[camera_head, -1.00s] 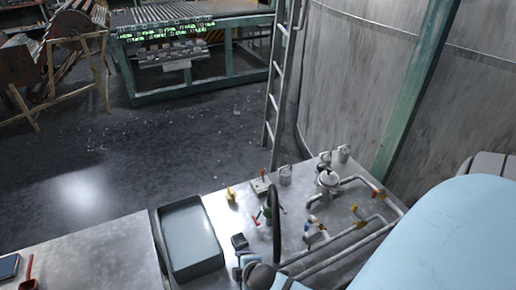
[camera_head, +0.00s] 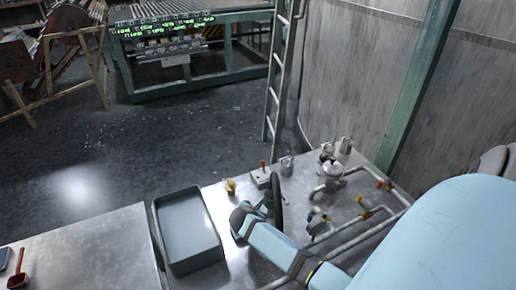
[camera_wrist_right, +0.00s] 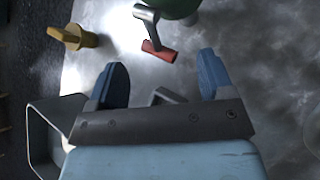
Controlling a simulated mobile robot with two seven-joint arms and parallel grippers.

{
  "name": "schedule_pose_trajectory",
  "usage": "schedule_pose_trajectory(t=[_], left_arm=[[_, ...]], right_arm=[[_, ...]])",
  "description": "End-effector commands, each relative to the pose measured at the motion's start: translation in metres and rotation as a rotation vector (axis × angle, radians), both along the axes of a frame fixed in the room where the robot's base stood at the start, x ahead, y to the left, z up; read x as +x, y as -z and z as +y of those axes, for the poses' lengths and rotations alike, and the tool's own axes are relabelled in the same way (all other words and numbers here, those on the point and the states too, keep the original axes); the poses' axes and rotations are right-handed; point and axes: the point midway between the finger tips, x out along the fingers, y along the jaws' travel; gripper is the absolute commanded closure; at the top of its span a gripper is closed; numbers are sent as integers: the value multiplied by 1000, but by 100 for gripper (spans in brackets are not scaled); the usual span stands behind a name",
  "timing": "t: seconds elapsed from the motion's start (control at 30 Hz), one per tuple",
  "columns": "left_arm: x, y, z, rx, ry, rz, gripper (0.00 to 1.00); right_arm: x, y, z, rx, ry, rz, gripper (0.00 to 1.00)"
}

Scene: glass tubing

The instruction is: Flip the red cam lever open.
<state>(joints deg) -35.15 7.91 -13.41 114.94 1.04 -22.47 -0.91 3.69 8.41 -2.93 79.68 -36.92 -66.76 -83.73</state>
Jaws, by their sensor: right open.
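The red cam lever (camera_wrist_right: 158,50) shows in the right wrist view as a short red grip on a metal arm, beside a round green body (camera_wrist_right: 178,8). My right gripper (camera_wrist_right: 161,76) is open, its two blue fingers apart. The red grip lies ahead of the fingertips and between their lines, with no visible contact. In the head view my right gripper (camera_head: 249,212) is over the bench beside the green fitting (camera_head: 268,203), and my arm hides much of the lever there. My left gripper is not in view.
A grey tray (camera_head: 157,236) stands left of my right gripper. A yellow part (camera_head: 231,187) stands behind it. A small box with a red-tipped lever (camera_head: 263,172) is further back.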

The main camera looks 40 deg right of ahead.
Motion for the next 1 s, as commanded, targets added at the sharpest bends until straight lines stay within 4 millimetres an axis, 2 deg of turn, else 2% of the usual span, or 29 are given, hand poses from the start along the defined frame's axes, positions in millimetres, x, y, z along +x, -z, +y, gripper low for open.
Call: schedule_pose_trajectory(t=[0.1,0.27,0.63,0.67,0.83,1.0], left_arm=[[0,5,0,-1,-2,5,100],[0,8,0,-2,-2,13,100],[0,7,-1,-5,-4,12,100],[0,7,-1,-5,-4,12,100],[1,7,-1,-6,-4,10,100],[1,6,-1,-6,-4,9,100]], right_arm=[[7,15,-14,-1,2,0,25],[13,27,-25,0,0,-1,25],[15,30,-29,0,0,-1,25],[15,30,-29,0,0,-1,27],[14,31,-29,0,1,-1,66],[14,31,-29,2,1,1,69]])
